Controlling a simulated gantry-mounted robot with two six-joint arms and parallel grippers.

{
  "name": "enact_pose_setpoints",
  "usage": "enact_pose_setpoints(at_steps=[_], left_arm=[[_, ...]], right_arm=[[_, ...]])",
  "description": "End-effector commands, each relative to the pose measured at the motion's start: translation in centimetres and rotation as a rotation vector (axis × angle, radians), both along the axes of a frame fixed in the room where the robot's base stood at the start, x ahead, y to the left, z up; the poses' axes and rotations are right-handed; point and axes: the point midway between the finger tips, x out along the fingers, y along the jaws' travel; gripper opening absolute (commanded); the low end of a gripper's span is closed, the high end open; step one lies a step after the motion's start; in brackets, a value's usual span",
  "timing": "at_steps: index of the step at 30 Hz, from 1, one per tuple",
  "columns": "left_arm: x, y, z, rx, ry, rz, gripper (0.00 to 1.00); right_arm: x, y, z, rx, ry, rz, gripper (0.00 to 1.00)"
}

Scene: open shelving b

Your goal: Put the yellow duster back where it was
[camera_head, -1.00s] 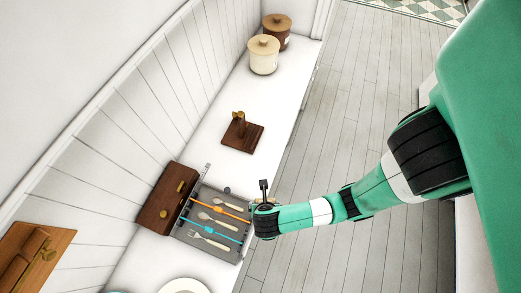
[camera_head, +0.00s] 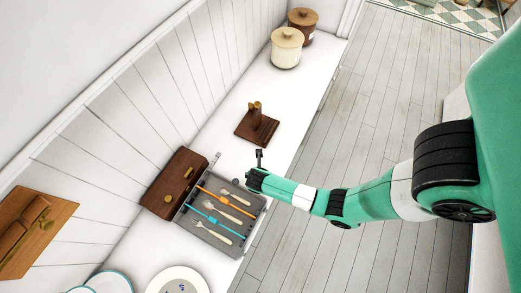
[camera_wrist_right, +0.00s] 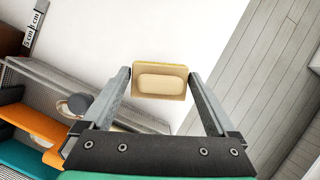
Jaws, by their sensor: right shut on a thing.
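My right gripper (camera_wrist_right: 160,76) is shut on the yellow duster (camera_wrist_right: 161,82). In the right wrist view the duster is a tan block with a rounded raised middle and a thin yellow edge along its far side. It sits between the two fingertips, over the white counter (camera_wrist_right: 145,33). In the head view my right gripper (camera_head: 259,157) is near the far right corner of the grey mesh tray (camera_head: 184,229); the duster cannot be made out there. My left gripper is in neither view.
The tray holds several forks, spoons and orange and blue utensils. A brown wooden box (camera_head: 172,183) stands against the wall beside it. A dark wooden stand (camera_head: 257,127) is farther along the counter, then two lidded canisters (camera_head: 287,48). Plates (camera_head: 178,281) lie in front. Counter beyond the stand is clear.

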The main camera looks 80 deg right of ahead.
Motion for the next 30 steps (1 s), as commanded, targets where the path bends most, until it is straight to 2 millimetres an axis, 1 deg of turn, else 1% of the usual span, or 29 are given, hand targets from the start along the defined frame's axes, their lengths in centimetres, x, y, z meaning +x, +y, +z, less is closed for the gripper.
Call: enact_pose_setpoints(at_steps=[2, 3, 6, 9, 16, 20, 21, 22, 28, 30], left_arm=[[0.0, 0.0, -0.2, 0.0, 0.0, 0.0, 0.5], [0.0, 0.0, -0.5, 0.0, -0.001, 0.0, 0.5], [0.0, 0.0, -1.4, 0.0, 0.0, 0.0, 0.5], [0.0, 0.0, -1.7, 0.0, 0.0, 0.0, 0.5], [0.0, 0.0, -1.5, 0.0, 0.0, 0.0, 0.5], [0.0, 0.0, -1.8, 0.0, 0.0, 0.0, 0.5], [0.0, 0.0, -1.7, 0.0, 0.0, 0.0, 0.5], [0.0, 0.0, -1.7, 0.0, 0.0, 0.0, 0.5], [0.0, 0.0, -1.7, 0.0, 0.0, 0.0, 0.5], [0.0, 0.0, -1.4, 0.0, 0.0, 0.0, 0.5]], right_arm=[[0.1, -0.2, -0.3, 0.0, 0.0, -0.001, 0.41], [0.2, -0.5, -0.8, 0.0, 0.0, -0.002, 0.41], [0.3, -0.4, -2.7, 0.001, 0.002, 0.001, 0.41], [0.3, -0.4, -3.6, 0.001, 0.0, 0.001, 0.41], [0.3, -0.4, -3.6, 0.001, -0.001, 0.0, 0.41], [0.2, -0.4, -4.0, 0.001, 0.0, 0.0, 0.41], [0.2, -0.4, -3.9, 0.001, 0.0, 0.0, 0.98], [0.2, -0.4, -3.9, 0.001, 0.0, 0.0, 1.0], [0.2, -0.4, -3.8, 0.001, 0.0, 0.0, 1.0], [0.2, -0.4, -3.5, 0.001, -0.001, 0.0, 1.0]])
